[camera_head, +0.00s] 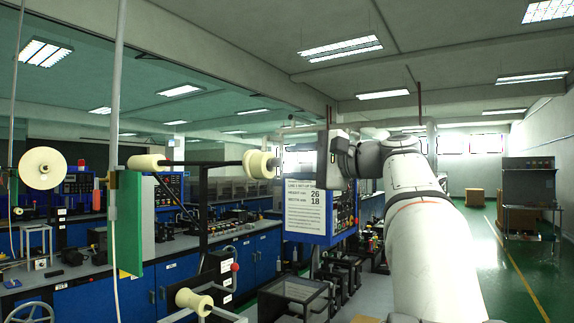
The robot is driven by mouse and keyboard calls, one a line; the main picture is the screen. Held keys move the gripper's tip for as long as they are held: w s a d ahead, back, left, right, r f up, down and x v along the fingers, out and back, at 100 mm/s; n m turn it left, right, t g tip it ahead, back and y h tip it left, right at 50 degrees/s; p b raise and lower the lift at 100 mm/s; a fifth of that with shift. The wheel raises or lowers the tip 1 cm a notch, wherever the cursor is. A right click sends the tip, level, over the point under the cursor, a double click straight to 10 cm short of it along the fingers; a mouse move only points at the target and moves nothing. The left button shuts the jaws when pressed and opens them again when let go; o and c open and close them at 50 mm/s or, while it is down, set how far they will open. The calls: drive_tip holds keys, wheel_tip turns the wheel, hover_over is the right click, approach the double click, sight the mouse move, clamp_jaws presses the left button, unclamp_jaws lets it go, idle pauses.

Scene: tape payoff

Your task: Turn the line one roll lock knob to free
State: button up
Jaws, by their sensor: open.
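A cream flanged roll (258,164) sits at the right end of a dark horizontal bar (205,163). A smaller cream roll (148,163) is at the bar's left end. My gripper (280,163) comes in from the right, level with the right roll and close to its right face. Its jaws are open, small and washed out by bright light. I cannot tell whether they touch the roll or are around anything. I cannot make out the roll lock knob or its setting.
A line 1 set-up sheet (307,208) hangs below my gripper. A cream spool (193,301) and a black box with a red knob (235,267) are lower down. A pale vertical pole (115,100) and green panel (130,225) stand left. Green floor is clear at right (495,270).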

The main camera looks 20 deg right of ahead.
drive_tip(key=v, duration=0.5)
drive_tip(key=shift+s+d, duration=0.15)
drive_tip(key=shift+s, duration=0.25)
drive_tip(key=a+f+n+g+h, duration=0.1)
drive_tip(key=a+f+g, duration=0.1)
drive_tip(key=a+f, duration=0.5)
drive_tip(key=a+f+n+g+h, duration=0.1)
drive_tip(key=a+f+g+h, duration=0.15)
drive_tip(key=f, duration=0.85)
drive_tip(key=a+f+n+g+h, duration=0.1)
drive_tip(key=a+f+g, duration=0.25)
drive_tip(key=f, duration=0.65)
drive_tip(key=s+a+f+n+g+h, duration=0.2)
drive_tip(key=s+f+n, duration=0.3)
drive_tip(key=s+f, duration=0.3)
drive_tip(key=s+a+f+n+g+h, duration=0.2)
drive_tip(key=s+f+n, duration=0.3)
drive_tip(key=s+f, duration=0.4)
wheel_tip(320, 180, down, 7)
drive_tip(key=shift+s+a+r+h, duration=0.1)
drive_tip(key=shift+s+a+h, duration=0.3)
drive_tip(key=shift+h, duration=0.35)
